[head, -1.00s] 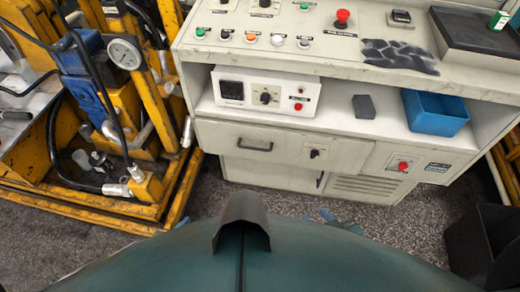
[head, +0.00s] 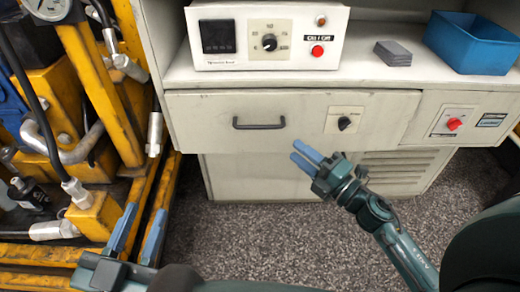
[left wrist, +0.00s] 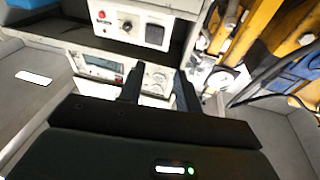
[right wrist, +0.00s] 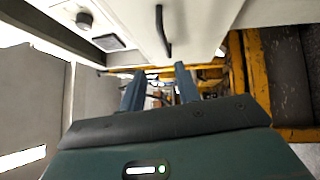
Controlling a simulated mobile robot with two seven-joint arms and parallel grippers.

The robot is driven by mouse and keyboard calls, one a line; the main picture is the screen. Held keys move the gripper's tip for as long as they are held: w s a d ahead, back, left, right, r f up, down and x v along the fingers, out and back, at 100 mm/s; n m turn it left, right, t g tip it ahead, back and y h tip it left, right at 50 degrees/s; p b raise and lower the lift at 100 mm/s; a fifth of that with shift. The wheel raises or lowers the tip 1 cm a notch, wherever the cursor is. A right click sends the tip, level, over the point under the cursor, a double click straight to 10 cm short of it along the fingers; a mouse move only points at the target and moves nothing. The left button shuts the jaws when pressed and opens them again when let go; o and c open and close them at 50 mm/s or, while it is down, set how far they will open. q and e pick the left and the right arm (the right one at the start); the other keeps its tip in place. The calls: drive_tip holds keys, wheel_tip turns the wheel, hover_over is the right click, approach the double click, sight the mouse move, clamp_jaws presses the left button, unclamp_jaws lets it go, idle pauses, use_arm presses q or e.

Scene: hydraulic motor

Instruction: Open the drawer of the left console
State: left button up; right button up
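The console drawer (head: 205,108) has a pale front and sits flush in the console, shut. Its dark bar handle (head: 259,126) is at the left-middle of the front. The handle also shows near the top of the right wrist view (right wrist: 160,30). My right gripper (head: 307,156) is open and empty, in front of the console, to the right of and below the handle, apart from it. Its two fingers show spread in the right wrist view (right wrist: 160,88). My left gripper (head: 139,236) is open and empty, low at the left by the yellow frame.
A black knob (head: 344,123) is on the panel right of the handle. A control box (head: 267,60) and a blue bin (head: 470,45) stand on the shelf above. Yellow machinery (head: 95,90) blocks the left. Grey floor (head: 260,225) is clear below.

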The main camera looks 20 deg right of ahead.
sight(260, 127)
drive_tip(key=shift+n, duration=0.6)
drive_tip(key=x, duration=0.8)
drive_tip(key=f+x, duration=0.1)
drive_tip(key=x, duration=0.4)
drive_tip(key=shift+w+a+f+b, duration=0.1)
drive_tip(key=shift+a+b, duration=0.1)
drive_tip(key=shift+b, duration=0.2)
drive_tip(key=shift+c, duration=0.2)
clamp_jaws()
